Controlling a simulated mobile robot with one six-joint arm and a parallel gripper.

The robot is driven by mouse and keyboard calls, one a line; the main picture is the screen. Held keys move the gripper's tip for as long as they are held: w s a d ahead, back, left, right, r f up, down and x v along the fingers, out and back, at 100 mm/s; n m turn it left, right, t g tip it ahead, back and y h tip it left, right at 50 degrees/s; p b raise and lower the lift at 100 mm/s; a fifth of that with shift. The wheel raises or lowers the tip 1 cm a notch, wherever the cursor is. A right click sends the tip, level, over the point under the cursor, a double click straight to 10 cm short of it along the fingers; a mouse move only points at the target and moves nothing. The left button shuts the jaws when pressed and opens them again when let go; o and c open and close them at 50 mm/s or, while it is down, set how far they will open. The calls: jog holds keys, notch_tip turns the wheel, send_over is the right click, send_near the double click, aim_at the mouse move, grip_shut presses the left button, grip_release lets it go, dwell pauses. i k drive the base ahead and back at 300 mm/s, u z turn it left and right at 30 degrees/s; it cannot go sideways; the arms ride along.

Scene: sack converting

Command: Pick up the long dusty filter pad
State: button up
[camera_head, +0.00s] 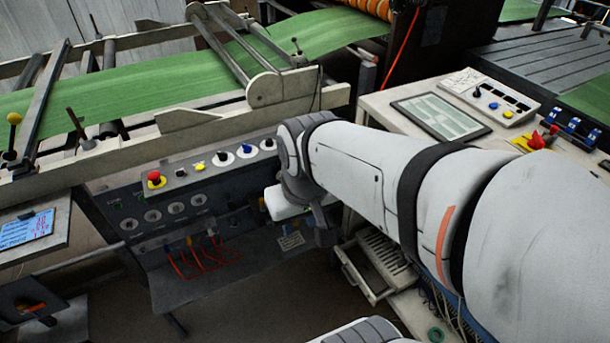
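I cannot make out a long dusty filter pad for certain in the head view. A pale slatted piece in a white frame or tray (378,266) sits low, right of my wrist and below the control desk; I cannot tell whether it is or holds the pad. My arm reaches in from the right, and its end hangs in front of the machine's control panel.
A control panel (190,205) with knobs, a red button and orange cables stands behind my wrist. Green web (130,75) runs over rollers above it. A desk with a screen (440,116) is at right. A small display (27,229) is at left. Floor shows below.

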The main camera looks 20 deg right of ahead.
aim_at(376, 283)
jog(key=z, duration=2.45)
jog(key=k, duration=1.2)
jog(key=u, duration=0.7)
jog(key=i, duration=0.8)
jog(key=u, duration=0.05)
